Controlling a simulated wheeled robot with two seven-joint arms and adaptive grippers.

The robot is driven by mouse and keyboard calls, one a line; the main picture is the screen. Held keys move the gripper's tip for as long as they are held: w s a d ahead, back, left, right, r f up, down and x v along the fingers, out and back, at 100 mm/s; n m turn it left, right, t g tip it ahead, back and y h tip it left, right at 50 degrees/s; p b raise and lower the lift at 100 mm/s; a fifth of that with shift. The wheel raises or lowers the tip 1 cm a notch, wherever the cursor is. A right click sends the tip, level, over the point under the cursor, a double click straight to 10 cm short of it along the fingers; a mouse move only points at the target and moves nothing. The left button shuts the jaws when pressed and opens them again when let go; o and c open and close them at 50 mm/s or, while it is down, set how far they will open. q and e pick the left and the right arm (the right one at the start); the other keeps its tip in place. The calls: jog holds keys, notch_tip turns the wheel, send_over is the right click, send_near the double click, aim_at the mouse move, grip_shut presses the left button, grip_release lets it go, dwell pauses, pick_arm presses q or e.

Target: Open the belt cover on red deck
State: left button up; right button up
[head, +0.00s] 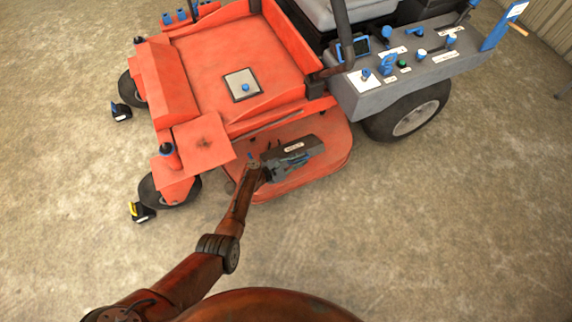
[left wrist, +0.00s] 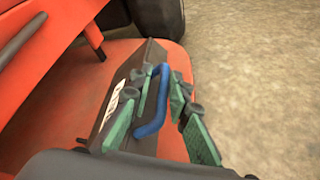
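The belt cover (head: 311,146) is a dark grey box with a white label on the red deck (head: 335,158), beside the mower's orange body. It looks closed in the head view. In the left wrist view the cover (left wrist: 151,58) carries a curved blue handle (left wrist: 153,118). My left gripper (head: 287,161) is at the cover's near side. In the left wrist view its green-padded fingers (left wrist: 162,108) stand apart, one on each side of the handle. A gap shows between the handle and the right finger; contact on the left side is unclear. My right gripper is not in view.
The mower's flat orange footplate (head: 205,80) lies behind the deck. A grey control console (head: 400,80) stands above the large rear wheel (head: 415,115) at the right. A front caster (head: 170,188) is at the left. The concrete floor (head: 430,230) is clear at the right.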

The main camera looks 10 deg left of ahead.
pick_arm(q)
jog(key=v, duration=1.1)
jog(key=shift+a, duration=0.15)
jog(key=shift+s+f, duration=0.1)
jog(key=shift+s, duration=0.1)
